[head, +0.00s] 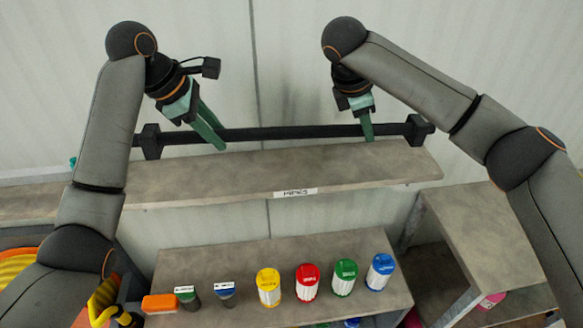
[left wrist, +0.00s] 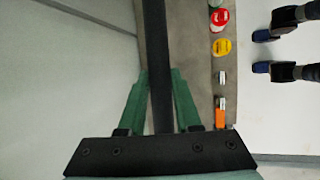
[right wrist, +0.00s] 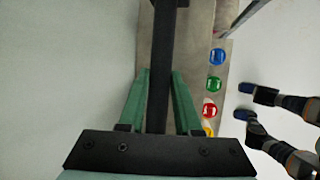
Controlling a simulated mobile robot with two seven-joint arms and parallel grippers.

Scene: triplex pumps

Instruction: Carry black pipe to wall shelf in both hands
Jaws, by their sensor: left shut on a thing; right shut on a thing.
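The long black pipe (head: 290,132) runs level along the back of the wall shelf (head: 250,178), with a black block near each end. I cannot tell whether it rests on the shelf or is held just above it. My left gripper (head: 218,141) is shut on the pipe left of its middle. My right gripper (head: 368,136) is shut on it nearer the right end. In the left wrist view the pipe (left wrist: 153,60) runs between the green fingers; the right wrist view shows the pipe (right wrist: 160,60) likewise.
A label (head: 295,192) is on the shelf's front edge. A lower shelf (head: 225,262) holds yellow (head: 268,287), red (head: 307,283), green (head: 344,278) and blue (head: 380,272) containers and smaller items. A grey side unit (head: 475,235) stands at right. The upper shelf's front surface is clear.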

